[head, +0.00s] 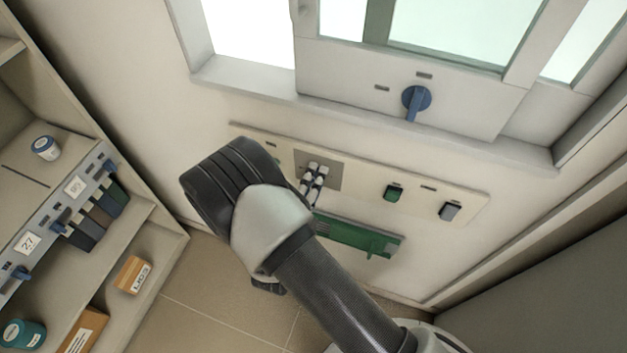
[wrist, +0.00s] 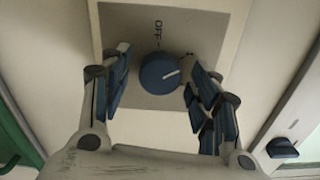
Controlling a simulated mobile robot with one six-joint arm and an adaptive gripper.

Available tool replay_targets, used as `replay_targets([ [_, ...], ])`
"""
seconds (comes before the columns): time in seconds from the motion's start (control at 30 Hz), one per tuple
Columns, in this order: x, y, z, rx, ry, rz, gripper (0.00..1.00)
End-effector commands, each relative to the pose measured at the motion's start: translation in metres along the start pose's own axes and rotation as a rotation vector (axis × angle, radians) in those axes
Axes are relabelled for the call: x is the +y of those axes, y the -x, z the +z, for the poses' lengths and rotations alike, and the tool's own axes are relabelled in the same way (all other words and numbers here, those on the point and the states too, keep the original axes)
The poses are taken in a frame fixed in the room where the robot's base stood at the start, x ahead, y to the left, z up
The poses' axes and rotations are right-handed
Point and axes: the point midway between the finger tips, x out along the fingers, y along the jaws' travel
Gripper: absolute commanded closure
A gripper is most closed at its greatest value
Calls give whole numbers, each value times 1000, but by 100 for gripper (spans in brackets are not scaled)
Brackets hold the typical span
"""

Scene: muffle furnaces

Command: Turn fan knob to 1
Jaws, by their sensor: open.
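The fan knob (wrist: 160,73) is a round blue knob on a grey plate (wrist: 158,103) in the wrist view. Its white line points right and slightly up, away from the OFF label (wrist: 158,30) above it. Small marks to its right are partly hidden by a finger. My gripper (wrist: 159,80) is open, with one finger on each side of the knob. Gaps show between the fingers and the knob. In the head view, my gripper (head: 314,184) is in front of the grey plate (head: 327,165) on the wall panel; the knob is hidden there.
A green switch (head: 394,193) and a grey switch (head: 450,211) sit right of the plate on the same panel. A green board (head: 352,236) is below. A blue lever (head: 416,102) is above on the window frame. Shelves with boxes stand at the left.

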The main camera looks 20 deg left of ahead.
Motion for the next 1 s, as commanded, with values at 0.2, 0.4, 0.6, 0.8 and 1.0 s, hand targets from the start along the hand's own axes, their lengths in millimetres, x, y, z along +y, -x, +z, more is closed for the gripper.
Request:
replay_targets([
  [0.2,0,7,0,-1,1,1,44],
  [0.4,1,43,2,-7,3,2,44],
  [0.6,0,86,2,-7,2,1,44],
  [0.8,0,113,1,-3,0,1,44],
  [1.0,0,120,0,0,0,0,44],
])
